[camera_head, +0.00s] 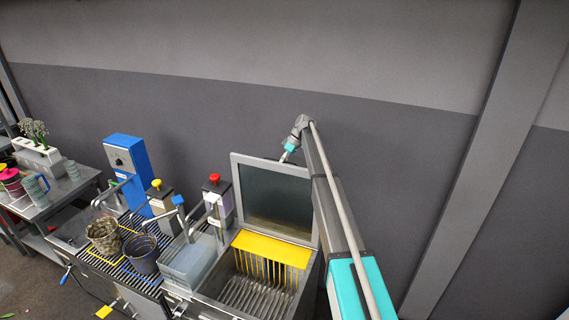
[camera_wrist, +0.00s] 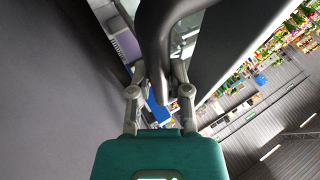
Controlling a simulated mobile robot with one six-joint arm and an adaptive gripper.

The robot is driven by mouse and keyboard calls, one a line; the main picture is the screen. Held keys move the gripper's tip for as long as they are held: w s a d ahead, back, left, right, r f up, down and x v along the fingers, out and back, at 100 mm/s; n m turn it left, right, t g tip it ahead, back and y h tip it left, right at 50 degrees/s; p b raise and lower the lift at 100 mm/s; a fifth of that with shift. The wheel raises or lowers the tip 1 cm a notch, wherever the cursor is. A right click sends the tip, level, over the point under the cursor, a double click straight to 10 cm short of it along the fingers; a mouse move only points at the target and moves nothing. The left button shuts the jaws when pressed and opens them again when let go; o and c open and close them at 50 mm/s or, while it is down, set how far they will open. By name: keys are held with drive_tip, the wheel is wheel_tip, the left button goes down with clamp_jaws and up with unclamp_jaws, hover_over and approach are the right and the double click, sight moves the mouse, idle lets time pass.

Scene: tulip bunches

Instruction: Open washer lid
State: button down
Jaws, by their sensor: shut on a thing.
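The washer lid (camera_head: 275,198) stands raised, nearly upright, at the back of the washer. It has a light metal frame and a dark glassy panel. The washer basin (camera_head: 258,297) below is open, with a metal rack inside. My gripper (camera_head: 284,158) is at the top edge of the lid. In the wrist view, my gripper (camera_wrist: 158,74) is shut on the lid handle, a dark curved bar (camera_wrist: 152,38) between its fingers. The lid also shows there as a dark slab (camera_wrist: 235,35). The exact finger contact is partly hidden by the bar.
A yellow guard (camera_head: 271,249) spans the back of the basin. Left of it stand a red-knobbed dispenser (camera_head: 218,203), a blue box (camera_head: 127,160) and woven and dark buckets (camera_head: 143,254) on a slatted counter. A wall rises behind the lid.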

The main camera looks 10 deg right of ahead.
drive_tip(key=shift+w+a+r, duration=0.1)
drive_tip(key=shift+a, duration=0.15)
drive_tip(key=c, duration=0.6)
unclamp_jaws()
drive_tip(key=shift+o, duration=0.2)
drive_tip(key=shift+d, duration=0.15)
